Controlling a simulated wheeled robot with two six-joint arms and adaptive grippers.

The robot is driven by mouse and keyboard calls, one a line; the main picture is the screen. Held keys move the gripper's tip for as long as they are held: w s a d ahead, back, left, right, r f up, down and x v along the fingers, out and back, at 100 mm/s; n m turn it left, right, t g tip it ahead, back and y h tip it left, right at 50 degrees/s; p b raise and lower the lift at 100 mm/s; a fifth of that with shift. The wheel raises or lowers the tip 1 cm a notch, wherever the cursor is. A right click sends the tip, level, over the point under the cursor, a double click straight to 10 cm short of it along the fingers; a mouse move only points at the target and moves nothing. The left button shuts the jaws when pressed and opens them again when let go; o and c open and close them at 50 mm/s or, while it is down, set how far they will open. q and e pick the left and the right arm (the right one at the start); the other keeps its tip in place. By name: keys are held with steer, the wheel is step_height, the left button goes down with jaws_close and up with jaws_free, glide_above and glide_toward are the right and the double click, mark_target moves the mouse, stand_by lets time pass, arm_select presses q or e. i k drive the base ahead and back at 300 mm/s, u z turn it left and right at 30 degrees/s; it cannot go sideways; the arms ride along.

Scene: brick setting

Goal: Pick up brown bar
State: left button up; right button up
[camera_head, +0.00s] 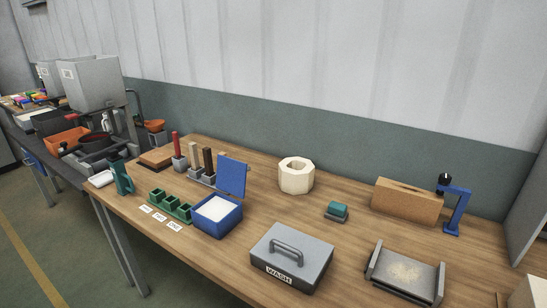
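Several upright bars stand in grey holders at the left part of the wooden table. The dark brown bar (208,161) stands in the grey holder (201,177), to the right of a beige bar (194,153). A tan bar (221,159) is just behind it to the right, partly hidden by the open lid of a blue box. A red bar (176,144) stands in its own grey holder to the left. Neither of my grippers is in view.
The blue box (218,224) with raised lid and a green rack (170,206) stand in front of the bars. A grey WASH case (291,257), white octagonal ring (296,176), teal block (338,210) and wooden box (407,201) stand further right. Bare table lies between them.

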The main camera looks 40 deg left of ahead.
mark_target(206, 150)
steer(key=u, duration=1.9)
